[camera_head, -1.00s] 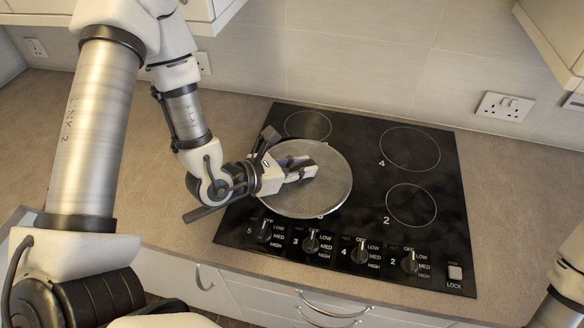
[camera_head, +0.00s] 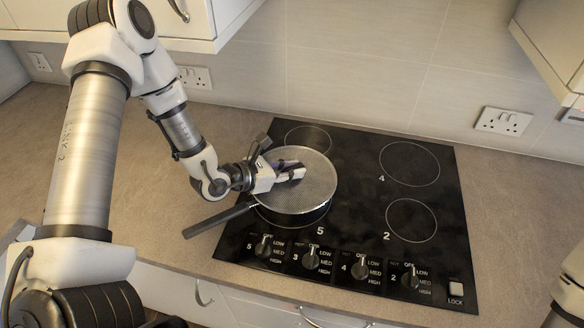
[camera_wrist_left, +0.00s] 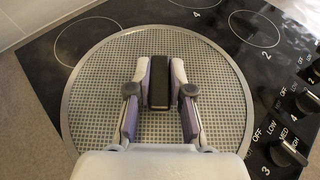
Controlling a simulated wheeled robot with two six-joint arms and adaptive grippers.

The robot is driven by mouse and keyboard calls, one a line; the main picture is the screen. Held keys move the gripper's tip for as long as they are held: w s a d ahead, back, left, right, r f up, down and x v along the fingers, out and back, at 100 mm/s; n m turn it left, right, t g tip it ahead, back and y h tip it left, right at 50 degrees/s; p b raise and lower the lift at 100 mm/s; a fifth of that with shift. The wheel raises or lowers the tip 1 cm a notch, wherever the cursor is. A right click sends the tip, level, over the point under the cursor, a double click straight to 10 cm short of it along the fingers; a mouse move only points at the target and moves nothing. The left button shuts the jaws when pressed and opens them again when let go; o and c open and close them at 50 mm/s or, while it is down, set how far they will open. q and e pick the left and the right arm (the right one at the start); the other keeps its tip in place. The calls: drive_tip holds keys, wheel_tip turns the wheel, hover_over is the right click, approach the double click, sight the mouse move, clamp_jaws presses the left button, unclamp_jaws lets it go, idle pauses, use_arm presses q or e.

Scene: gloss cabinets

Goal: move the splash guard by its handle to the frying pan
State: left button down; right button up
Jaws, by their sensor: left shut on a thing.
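The splash guard (camera_head: 318,182) is a round mesh disc with a metal rim. In the head view it lies over the frying pan (camera_head: 300,217), whose dark side shows below the rim and whose black handle (camera_head: 219,219) points to the lower left. My left gripper (camera_head: 293,172) is shut on the splash guard's handle at the middle of the mesh. The left wrist view shows the dark handle (camera_wrist_left: 188,92) between the fingers, with the mesh (camera_wrist_left: 222,110) spread around it. I cannot tell whether the guard touches the pan rim. My right gripper is not in view.
The pan stands on the front left of the black hob (camera_head: 362,205), near the knobs (camera_head: 311,259). The rings on the right are empty. The counter (camera_head: 510,200) is clear on both sides. Wall cabinets (camera_head: 552,45) hang above.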

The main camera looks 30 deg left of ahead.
use_arm(q)
drive_tip(key=shift+w+f+b, duration=0.1)
drive_tip(key=shift+f+b, duration=0.3)
drive_tip(key=shift+f, duration=0.15)
drive_tip(key=c, duration=1.1)
unclamp_jaws()
drive_tip(key=shift+r, duration=0.1)
drive_tip(key=shift+o, duration=0.2)
drive_tip(key=shift+r, duration=0.15)
